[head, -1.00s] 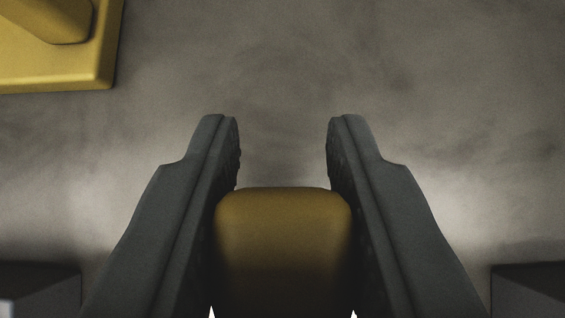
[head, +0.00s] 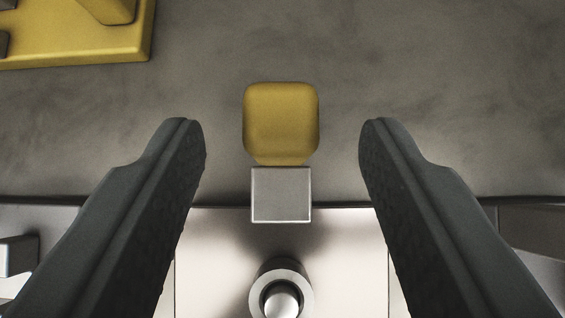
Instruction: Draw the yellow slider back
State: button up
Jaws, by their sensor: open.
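The yellow slider (head: 281,122) shows as a rounded yellow block in the upper middle of the head view. It adjoins a small square metal block (head: 281,195) just below it in the picture. My gripper (head: 282,140) is open, with one dark finger on each side of the yellow block. There is a clear gap between each finger and the block, so neither touches it. How far the block lies below the fingertips I cannot tell.
A yellow base (head: 75,45) with a raised yellow part stands at the upper left. A pale metal plate (head: 220,270) with a round metal post (head: 281,292) lies below the square block. The grey floor (head: 450,90) at the upper right is clear.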

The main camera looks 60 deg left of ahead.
jog(key=v, duration=1.1)
jog(key=shift+d+r, duration=0.2)
jog(key=shift+r, duration=0.05)
jog(key=shift+s, duration=0.1)
jog(key=s+d+r+m+t+h, duration=0.2)
jog(key=s+d+r+m+t, duration=0.1)
jog(key=s+d, duration=0.5)
jog(key=s+d+r+m+t+h, duration=0.2)
jog(key=s+d+m+t, duration=0.25)
jog(key=d, duration=0.55)
jog(key=s+d+m+t+h, duration=0.2)
jog(key=s+d, duration=0.2)
jog(key=s, duration=0.4)
jog(key=s+d+r+m+t+h, duration=0.1)
jog(key=s+d+m+t, duration=0.1)
jog(key=s+d, duration=0.3)
jog(key=s+t, duration=0.1)
jog(key=s, duration=0.2)
jog(key=shift+s+h, duration=0.35)
jog(key=shift+h, duration=0.05)
